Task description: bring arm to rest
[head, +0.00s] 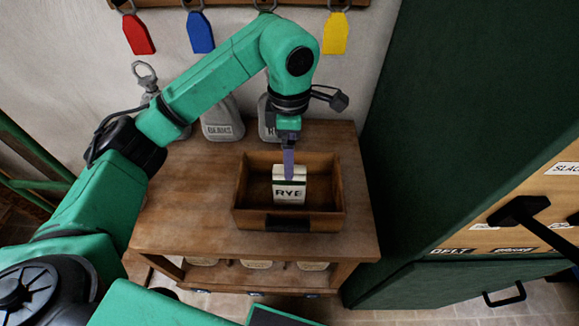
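My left arm comes in from the left and reaches over a wooden table (180,205). My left gripper (288,170) points down into an open wooden box (343,195) on this table. The gripper is at the top of a small white packet marked RYE (289,192), which stands upright in the box. One finger is seen nearly edge-on and overlaps the packet's top. Whether the fingers grip the packet or are apart cannot be made out. My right gripper is not in view.
Grey sacks (222,120), one marked BEANS, stand at the table's back by the wall. Red (137,34), blue (200,32) and yellow (335,34) tags hang above. A tall green cabinet (430,120) bounds the right side. The table's front left is bare.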

